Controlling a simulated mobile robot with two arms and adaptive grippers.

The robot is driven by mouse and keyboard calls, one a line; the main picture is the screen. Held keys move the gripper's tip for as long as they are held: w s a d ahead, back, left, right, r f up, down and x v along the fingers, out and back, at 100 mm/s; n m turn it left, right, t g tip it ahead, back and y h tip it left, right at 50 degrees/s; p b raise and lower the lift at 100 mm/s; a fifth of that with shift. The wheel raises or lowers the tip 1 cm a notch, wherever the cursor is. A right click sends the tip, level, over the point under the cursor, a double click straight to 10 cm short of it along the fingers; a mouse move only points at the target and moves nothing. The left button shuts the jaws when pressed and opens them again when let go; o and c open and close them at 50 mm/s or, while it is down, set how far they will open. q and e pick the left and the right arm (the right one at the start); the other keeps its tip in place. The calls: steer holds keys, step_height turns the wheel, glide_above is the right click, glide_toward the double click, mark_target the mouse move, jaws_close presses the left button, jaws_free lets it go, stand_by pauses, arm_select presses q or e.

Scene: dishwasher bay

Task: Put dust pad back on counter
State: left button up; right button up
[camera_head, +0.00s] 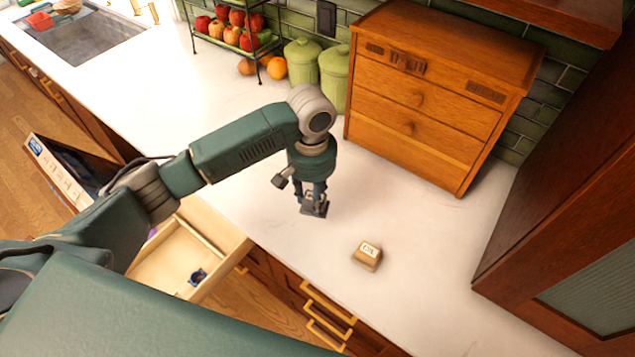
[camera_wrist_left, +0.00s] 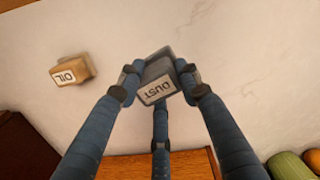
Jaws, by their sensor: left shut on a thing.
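The dust pad (camera_wrist_left: 155,88) is a small grey block with a white label reading "DUST". In the left wrist view my left gripper (camera_wrist_left: 160,80) is shut on it, with fingers on both sides. In the head view my left gripper (camera_head: 312,200) points down over the white counter (camera_head: 410,220), and the dust pad (camera_head: 315,209) shows dark at its fingertips, at or very near the counter surface. I cannot tell whether it touches. My right gripper is not in view.
A tan block labelled "OIL" (camera_head: 367,256) sits on the counter to the right. A wooden drawer cabinet (camera_head: 430,95), green canisters (camera_head: 303,62) and a fruit rack (camera_head: 232,35) stand behind. An open drawer (camera_head: 175,262) holds a small dark blue item (camera_head: 198,276). The counter around the gripper is clear.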

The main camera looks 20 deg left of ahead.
mark_target(311, 210)
arm_select(q)
steer(key=shift+s+f, duration=0.9)
steer(key=shift+s, duration=0.15)
steer(key=f, duration=0.2)
steer(key=w+f, duration=0.1)
steer(key=shift+w+f, duration=0.15)
steer(key=shift+f, duration=0.2)
steer(key=shift+s+f, duration=0.2)
steer(key=shift+s, duration=0.1)
steer(key=shift+w+f, duration=0.1)
steer(key=shift+w, duration=0.05)
steer(key=shift+f, duration=0.6)
steer(key=o, duration=1.3)
